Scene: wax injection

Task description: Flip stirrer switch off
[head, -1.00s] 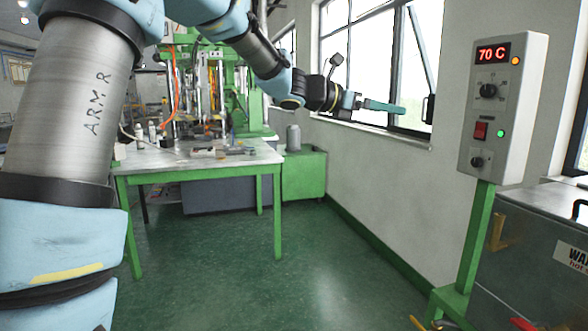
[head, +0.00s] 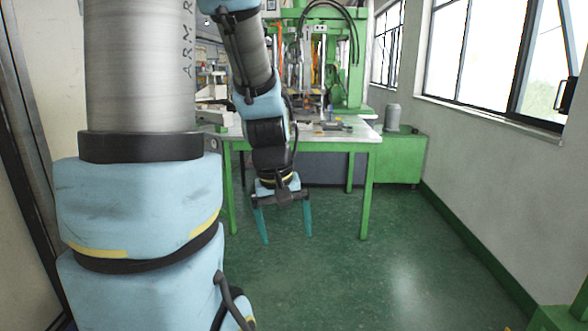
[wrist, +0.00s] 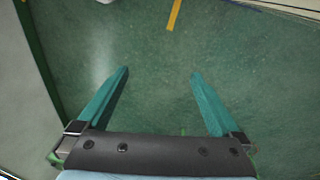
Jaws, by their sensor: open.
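My gripper (head: 286,236) hangs pointing down in front of the green-legged table, with its two teal fingers spread apart and nothing between them. In the wrist view my gripper (wrist: 160,72) is open over bare green floor. The control box with the stirrer switch is not in view now in either camera. Only a piece of green metal, perhaps its stand base (head: 562,318), shows at the lower right edge of the head view.
A table (head: 362,134) with small items on top stands ahead, with a green machine (head: 347,60) behind it. A green cabinet (head: 402,160) with a grey canister (head: 392,117) stands right of it. A windowed wall (head: 465,150) runs along the right. The floor (head: 400,260) between is clear.

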